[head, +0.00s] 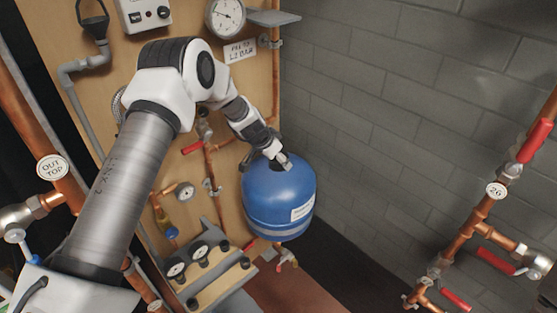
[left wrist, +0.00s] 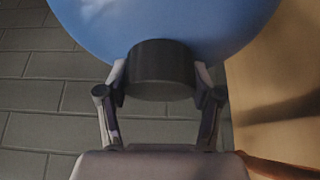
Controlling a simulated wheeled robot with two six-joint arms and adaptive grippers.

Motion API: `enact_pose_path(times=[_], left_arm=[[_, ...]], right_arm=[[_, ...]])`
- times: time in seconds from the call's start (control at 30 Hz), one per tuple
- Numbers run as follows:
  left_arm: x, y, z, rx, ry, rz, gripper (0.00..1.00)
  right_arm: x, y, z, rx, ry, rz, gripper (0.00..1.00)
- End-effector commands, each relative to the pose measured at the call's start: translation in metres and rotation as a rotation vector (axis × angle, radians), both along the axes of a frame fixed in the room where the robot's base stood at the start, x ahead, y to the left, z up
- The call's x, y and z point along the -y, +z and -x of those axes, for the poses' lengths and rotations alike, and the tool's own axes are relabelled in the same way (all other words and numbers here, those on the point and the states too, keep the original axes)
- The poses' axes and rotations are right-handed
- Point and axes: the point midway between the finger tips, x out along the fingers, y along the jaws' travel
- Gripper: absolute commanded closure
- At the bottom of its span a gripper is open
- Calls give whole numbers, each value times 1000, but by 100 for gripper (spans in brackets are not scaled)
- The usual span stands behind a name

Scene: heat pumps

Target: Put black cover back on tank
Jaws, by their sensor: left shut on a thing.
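The blue tank (head: 275,203) with a white label hangs in front of the wooden board in the head view. Its blue shell fills the top of the left wrist view (left wrist: 150,25). My left gripper (head: 283,163) is at the top of the tank. In the left wrist view my left gripper (left wrist: 160,82) is shut on the black cover (left wrist: 162,72), one finger on each side. The cover is right at the tank's blue surface; I cannot tell whether it is seated. In the head view the gripper mostly hides the cover. My right gripper is not in view.
The wooden board (head: 188,175) carries a round gauge (head: 226,16), copper pipes and valves beside the tank. A grey shelf (head: 273,18) juts out above. Several small gauges (head: 200,252) sit below left. Copper pipes with red-handled valves (head: 536,141) stand at the right.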

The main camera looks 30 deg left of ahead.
Motion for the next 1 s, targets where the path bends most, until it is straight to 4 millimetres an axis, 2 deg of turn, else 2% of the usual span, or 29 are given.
enact_pose_path(times=[0.17,0.2,0.27,0.73,1.0], left_arm=[[0,0,0,0,0,0,85],[0,0,0,0,0,0,24],[0,0,0,0,1,0,6],[0,1,0,0,1,0,6],[-3,15,6,1,2,0,6]], right_arm=[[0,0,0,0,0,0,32],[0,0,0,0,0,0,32],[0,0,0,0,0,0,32],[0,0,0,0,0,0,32],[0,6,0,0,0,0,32]])
